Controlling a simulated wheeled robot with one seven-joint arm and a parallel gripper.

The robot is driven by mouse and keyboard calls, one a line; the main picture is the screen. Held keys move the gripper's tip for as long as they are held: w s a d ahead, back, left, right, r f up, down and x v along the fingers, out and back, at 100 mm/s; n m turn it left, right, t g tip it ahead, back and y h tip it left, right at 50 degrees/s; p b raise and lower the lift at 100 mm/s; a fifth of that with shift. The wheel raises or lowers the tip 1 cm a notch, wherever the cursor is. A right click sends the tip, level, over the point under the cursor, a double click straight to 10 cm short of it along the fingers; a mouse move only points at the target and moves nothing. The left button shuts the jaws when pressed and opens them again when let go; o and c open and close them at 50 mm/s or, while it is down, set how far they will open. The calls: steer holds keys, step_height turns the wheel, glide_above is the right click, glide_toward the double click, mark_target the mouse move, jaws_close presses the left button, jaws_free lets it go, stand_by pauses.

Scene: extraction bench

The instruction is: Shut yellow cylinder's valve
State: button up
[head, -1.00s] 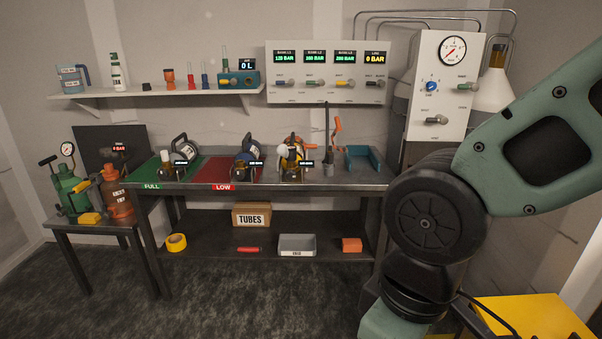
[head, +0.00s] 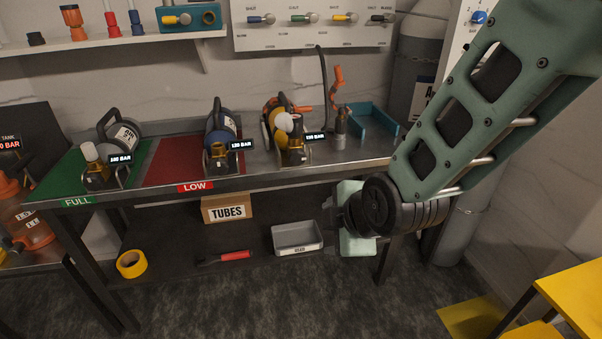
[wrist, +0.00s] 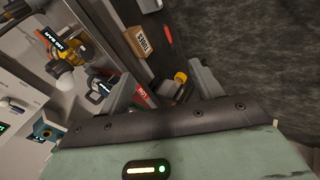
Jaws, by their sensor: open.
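The yellow cylinder (head: 268,117) lies on the steel bench, right of the red LOW mat. Its brass valve (head: 293,155) faces the bench front, with a round pale knob (head: 285,122) and a dark-topped fitting beside it. Orange parts show behind it. The cylinder also shows at the upper left of the wrist view (wrist: 74,52). My gripper (head: 336,222) is in front of the bench, below the top's level and right of the valve, apart from it. In the wrist view its two fingers stand wide apart with nothing between them held (wrist: 161,88).
A blue cylinder (head: 221,133) lies on the red mat, a grey one (head: 122,134) on the green mat (head: 50,182). A hand tool (head: 340,122) and blue tray (head: 372,119) stand right of the yellow cylinder. The lower shelf holds a TUBES box (head: 227,208) and grey bin (head: 297,238).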

steer(key=w+a+f+n+t+b, duration=0.1)
steer(key=w+f+n+t+b, duration=0.3)
steer(key=w+f+n+t, duration=0.35)
steer(key=n+t+y+b, duration=0.1)
steer(key=n+t+b, duration=0.2)
steer(key=n, duration=0.7)
glide_toward(299, 159)
steer(key=shift+m, duration=0.25)
steer(key=x, duration=0.8)
steer(key=shift+w+a, duration=0.1)
steer(key=shift+w, duration=0.25)
steer(key=c, duration=1)
